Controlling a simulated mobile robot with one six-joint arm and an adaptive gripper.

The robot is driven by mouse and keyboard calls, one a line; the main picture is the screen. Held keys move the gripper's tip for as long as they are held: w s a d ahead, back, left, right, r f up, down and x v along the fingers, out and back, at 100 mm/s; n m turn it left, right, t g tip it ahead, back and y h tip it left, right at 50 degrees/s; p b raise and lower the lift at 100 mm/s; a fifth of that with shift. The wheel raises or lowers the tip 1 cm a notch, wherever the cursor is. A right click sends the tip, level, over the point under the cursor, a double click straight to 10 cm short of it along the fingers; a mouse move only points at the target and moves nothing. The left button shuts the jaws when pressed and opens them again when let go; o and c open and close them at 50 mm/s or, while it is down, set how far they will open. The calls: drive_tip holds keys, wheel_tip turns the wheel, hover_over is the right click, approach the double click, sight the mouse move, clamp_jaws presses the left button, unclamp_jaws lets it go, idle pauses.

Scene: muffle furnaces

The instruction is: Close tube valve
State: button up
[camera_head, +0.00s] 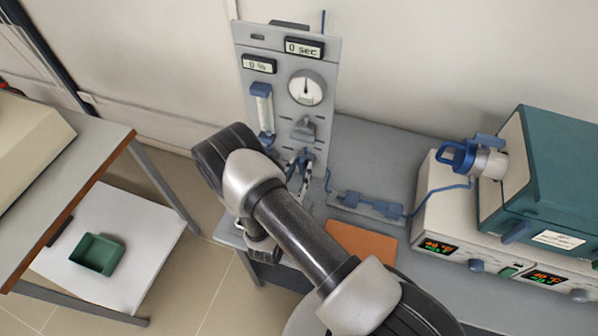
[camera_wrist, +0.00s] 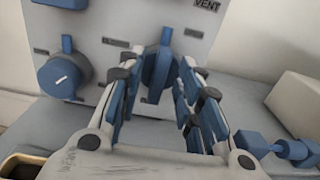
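A blue valve handle (camera_wrist: 160,68) stands upright on the grey panel (camera_wrist: 110,35) in the wrist view, beside the label "VENT". My gripper (camera_wrist: 158,82) has one finger on each side of this handle. The fingers look spread, with a narrow gap to the handle; contact is hard to tell. A round blue knob (camera_wrist: 65,76) with a white mark sits to the left on the same panel. In the head view my gripper (camera_head: 303,172) is at the lower part of the panel (camera_head: 272,95), and my arm hides part of it.
A blue tube fitting (camera_head: 370,203) lies on the grey table right of the panel, near an orange mat (camera_head: 361,243). Furnaces (camera_head: 545,170) with a blue-handled flange (camera_head: 475,158) stand at the right. A green tray (camera_head: 97,254) sits on the low shelf at left.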

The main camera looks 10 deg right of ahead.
drive_tip(key=shift+c, duration=0.3)
clamp_jaws()
drive_tip(key=shift+n, duration=0.4)
drive_tip(key=n, duration=0.3)
drive_tip(key=shift+w+a+n, duration=0.1)
drive_tip(key=shift+n, duration=0.2)
drive_tip(key=shift+w+a+f+n+b, duration=0.1)
drive_tip(key=shift+n+b, duration=0.1)
drive_tip(key=shift+n, duration=2.05)
drive_tip(key=shift+s+a+f+n+b, duration=0.1)
drive_tip(key=shift+f+n+b, duration=0.05)
drive_tip(key=shift+n, duration=2.15)
drive_tip(key=shift+w+f+n+b, duration=0.1)
drive_tip(key=shift+n+b, duration=0.1)
drive_tip(key=shift+n, duration=2.05)
